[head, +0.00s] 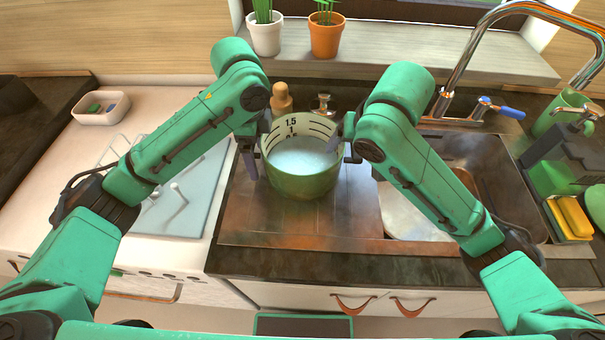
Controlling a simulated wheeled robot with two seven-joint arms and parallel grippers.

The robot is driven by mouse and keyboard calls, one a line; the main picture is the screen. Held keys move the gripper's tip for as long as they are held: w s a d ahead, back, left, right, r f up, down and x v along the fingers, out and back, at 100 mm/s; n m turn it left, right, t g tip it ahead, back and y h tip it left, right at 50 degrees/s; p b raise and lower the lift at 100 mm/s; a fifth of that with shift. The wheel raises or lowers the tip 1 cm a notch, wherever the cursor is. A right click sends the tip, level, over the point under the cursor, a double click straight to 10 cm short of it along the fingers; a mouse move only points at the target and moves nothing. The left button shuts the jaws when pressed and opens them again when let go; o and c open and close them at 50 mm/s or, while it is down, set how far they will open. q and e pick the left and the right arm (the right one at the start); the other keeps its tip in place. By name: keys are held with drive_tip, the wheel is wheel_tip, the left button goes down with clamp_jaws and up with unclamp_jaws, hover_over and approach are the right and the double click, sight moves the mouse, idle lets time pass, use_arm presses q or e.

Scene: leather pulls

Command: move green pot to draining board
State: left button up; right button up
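The green pot (303,186) is upright, with dark measuring marks inside and a pale, whitish inside bottom or content. It is over the brown draining board (300,222), left of the sink. I cannot tell whether it rests on the board or hangs just above it. My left gripper (254,155) is at the pot's left side, with a dark finger pointing down beside the wall. My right gripper (346,142) is at the pot's right rim, mostly hidden by its own arm. The pot's handles are hidden, so neither grip can be judged.
The sink (480,190) holds a pale round dish (405,215). A tap (455,85), a wooden bottle (281,100) and potted plants (326,38) stand behind. A light blue mat (185,200) and white tray (101,108) lie left. A yellow sponge (573,216) is right.

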use_arm(q)
drive_tip(key=shift+r, duration=0.15)
use_arm(e)
drive_tip(key=shift+o, duration=0.5)
drive_tip(key=shift+r, duration=0.15)
use_arm(q)
drive_tip(key=shift+r, duration=0.35)
wheel_tip(320, 180, up, 11)
drive_tip(key=shift+s+r, duration=0.1)
drive_tip(key=shift+r, duration=0.05)
use_arm(e)
drive_tip(key=shift+d, duration=0.1)
drive_tip(key=v, duration=1.2)
